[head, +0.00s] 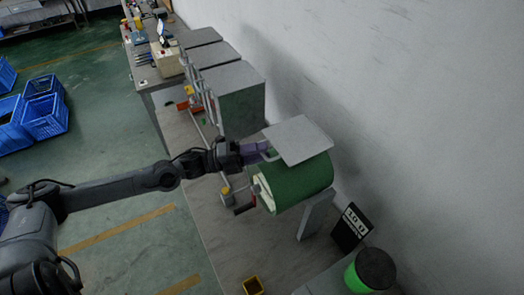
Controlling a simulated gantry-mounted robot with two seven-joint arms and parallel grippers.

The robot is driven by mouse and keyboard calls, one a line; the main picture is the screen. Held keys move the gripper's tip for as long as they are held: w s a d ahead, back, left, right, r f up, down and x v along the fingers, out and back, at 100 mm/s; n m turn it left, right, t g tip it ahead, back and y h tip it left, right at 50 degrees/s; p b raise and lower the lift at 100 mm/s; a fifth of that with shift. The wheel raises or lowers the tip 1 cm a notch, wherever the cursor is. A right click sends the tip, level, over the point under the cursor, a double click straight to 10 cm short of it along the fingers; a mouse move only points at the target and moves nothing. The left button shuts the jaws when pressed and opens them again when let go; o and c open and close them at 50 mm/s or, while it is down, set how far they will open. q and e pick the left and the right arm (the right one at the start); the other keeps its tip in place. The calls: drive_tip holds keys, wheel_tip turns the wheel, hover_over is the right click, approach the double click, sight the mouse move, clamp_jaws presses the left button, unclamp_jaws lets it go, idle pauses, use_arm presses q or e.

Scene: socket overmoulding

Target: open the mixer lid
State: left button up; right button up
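The mixer has a dark green rounded body (298,186) and stands on the bench by the wall. Its flat grey lid (299,142) shows above the body; I cannot tell exactly how far it is tilted. My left gripper (268,152) is at the lid's near left edge, with its fingers close to or touching it. The lid and the small size hide whether the fingers are open or shut. My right gripper is not in view.
Grey-topped green machines (233,77) stand farther back along the wall. A black display (351,226), a green container with a dark top (370,270) and a small yellow bin (253,286) are nearer. Blue crates (45,115) sit on the floor at left.

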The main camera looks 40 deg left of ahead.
use_arm(q)
drive_tip(key=shift+w+d+r, duration=0.1)
drive_tip(key=shift+w+d, duration=0.25)
drive_tip(key=shift+w, duration=0.05)
clamp_jaws()
idle(0.4)
